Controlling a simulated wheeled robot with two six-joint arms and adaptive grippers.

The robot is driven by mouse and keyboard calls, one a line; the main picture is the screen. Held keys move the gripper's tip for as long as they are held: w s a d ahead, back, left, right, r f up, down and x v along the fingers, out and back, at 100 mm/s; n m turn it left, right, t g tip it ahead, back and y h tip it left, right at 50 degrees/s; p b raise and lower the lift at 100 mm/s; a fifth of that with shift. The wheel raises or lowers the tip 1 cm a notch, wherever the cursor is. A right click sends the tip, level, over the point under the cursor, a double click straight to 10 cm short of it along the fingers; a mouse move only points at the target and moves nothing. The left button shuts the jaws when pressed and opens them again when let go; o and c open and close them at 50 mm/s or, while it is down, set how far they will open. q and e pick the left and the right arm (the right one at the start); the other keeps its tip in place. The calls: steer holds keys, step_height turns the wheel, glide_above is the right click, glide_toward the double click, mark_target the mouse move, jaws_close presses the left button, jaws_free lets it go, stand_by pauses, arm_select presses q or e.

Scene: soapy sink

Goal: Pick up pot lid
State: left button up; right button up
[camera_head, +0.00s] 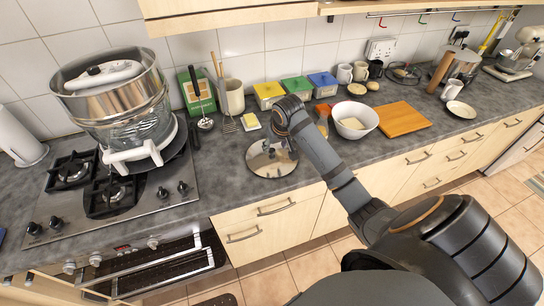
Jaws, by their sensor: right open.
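A round, shiny silver pot lid (262,168) lies flat on the grey countertop, right of the stove. My right arm reaches in from the lower right, and its wrist bends down over the lid's right side. My right gripper (281,152) is open at the lid, close to its middle. The fingers are small and dark here, so I cannot tell whether they touch the lid. The wrist hides part of the lid's right edge. My left gripper is not in view.
A large steel and glass steamer pot (125,105) stands on the stove (150,205) at left. Behind the lid are a ladle (206,124) and a yellow sponge (251,121). A white bowl (355,120) and a wooden board (403,119) lie to the right.

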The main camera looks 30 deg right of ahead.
step_height(320, 180, up, 2)
steer(key=w+d, duration=0.2)
steer(key=p, duration=0.1)
glide_above(272, 150)
steer(key=s, duration=0.2)
steer(key=shift+m, duration=0.3)
step_height(272, 150, down, 5)
steer(key=shift+s+a+r, duration=0.1)
steer(key=shift+a+r, duration=0.05)
steer(key=shift+f+p, duration=0.3)
steer(key=shift+p, duration=0.15)
steer(key=p+x, duration=0.1)
steer(key=x, duration=0.3)
steer(key=shift+f, duration=0.35)
jaws_close()
steer(key=shift+r, duration=0.1)
